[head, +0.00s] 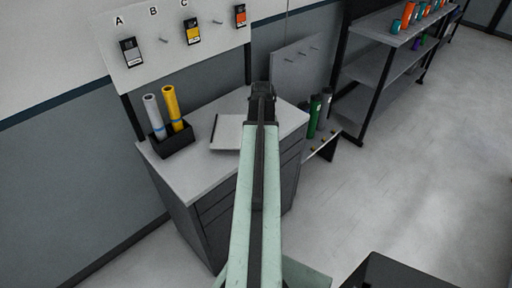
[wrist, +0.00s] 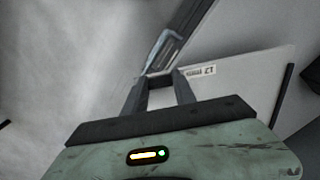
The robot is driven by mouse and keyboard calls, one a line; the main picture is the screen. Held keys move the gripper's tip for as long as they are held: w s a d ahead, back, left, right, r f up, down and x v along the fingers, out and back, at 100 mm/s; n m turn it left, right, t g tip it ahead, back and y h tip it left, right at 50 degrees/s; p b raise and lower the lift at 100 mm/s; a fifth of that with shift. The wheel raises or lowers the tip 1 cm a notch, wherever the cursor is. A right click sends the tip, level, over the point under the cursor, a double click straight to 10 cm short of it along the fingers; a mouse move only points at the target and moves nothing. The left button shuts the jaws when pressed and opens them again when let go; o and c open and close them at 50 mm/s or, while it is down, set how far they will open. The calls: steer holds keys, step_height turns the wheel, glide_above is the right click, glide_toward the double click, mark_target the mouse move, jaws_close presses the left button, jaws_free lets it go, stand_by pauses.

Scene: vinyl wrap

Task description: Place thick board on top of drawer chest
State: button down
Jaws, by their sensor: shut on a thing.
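The drawer chest (head: 180,185) is grey with a pale top and stands against the wall in the head view. A flat white board (head: 226,133) with a dark left edge shows over the chest top, partly hidden behind my arm. My gripper (head: 262,90) is over the back part of the chest. In the wrist view my gripper (wrist: 160,78) is shut on the edge of the white board (wrist: 245,88), beside a printed label. I cannot tell whether the board touches the chest top.
A black holder (head: 172,142) with a white roll and a yellow roll stands on the chest's left side. A pegboard (head: 170,45) with hanging packs is above. A low shelf with dark and green bottles (head: 316,115) is to the right. A shelving rack (head: 385,65) stands farther right.

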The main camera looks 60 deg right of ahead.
steer(key=shift+w, duration=0.6)
steer(key=f+b, duration=0.2)
steer(key=w+f+b, duration=0.1)
steer(key=f+b, duration=0.1)
steer(key=shift+r, duration=0.15)
steer(key=c, duration=1)
jaws_free()
step_height(320, 180, up, 12)
steer(key=p, duration=1.2)
